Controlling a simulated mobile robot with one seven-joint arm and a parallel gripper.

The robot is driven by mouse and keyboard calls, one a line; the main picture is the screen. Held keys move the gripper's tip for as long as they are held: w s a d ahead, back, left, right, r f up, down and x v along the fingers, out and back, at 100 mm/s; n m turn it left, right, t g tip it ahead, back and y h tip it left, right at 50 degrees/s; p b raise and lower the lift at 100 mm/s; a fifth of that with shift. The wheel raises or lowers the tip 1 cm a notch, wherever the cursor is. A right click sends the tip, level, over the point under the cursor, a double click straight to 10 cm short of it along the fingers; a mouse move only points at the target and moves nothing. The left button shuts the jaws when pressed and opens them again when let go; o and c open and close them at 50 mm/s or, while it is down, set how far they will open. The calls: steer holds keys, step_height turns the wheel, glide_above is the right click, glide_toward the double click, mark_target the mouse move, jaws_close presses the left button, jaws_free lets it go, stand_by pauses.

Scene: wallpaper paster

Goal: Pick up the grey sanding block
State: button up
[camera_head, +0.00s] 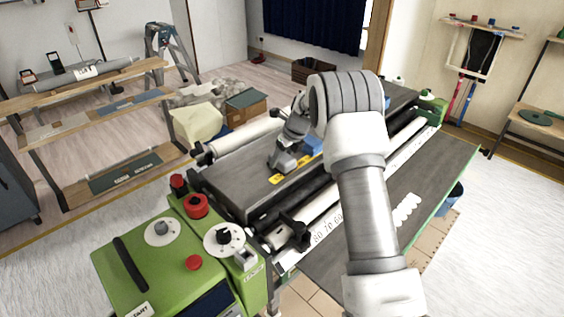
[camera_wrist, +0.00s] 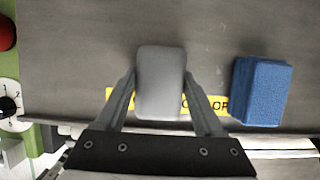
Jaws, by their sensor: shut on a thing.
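The grey sanding block (camera_wrist: 160,82) is a rounded grey block between the two fingers of my gripper (camera_wrist: 160,88) in the wrist view. The fingers touch it on its left and right sides, and my gripper is shut on it. It is over the dark top of the pasting machine, in front of a yellow label strip; I cannot tell whether it is lifted clear of the top. In the head view my gripper (camera_head: 284,160) is low over the machine top (camera_head: 240,187), and the block is hard to make out there.
A blue block (camera_wrist: 262,91) lies just right of the grey block, a small gap away. The green control box (camera_head: 165,262) with red knobs stands at the machine's near left end. The dark top beyond the blocks is clear in the wrist view.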

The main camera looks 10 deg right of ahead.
mark_target(283, 156)
steer(key=shift+c, duration=1.2)
steer(key=shift+r, duration=0.2)
steer(key=shift+r, duration=0.3)
step_height(283, 156, up, 4)
steer(key=shift+w+d+f, duration=0.1)
steer(key=shift+d+f, duration=0.05)
steer(key=shift+f, duration=0.05)
steer(key=w+d+r+p, duration=0.1)
steer(key=w+d+r, duration=0.3)
steer(key=d, duration=0.6)
step_height(283, 156, up, 2)
steer(key=shift+w+d+r, duration=0.15)
steer(key=shift+d+r, duration=0.1)
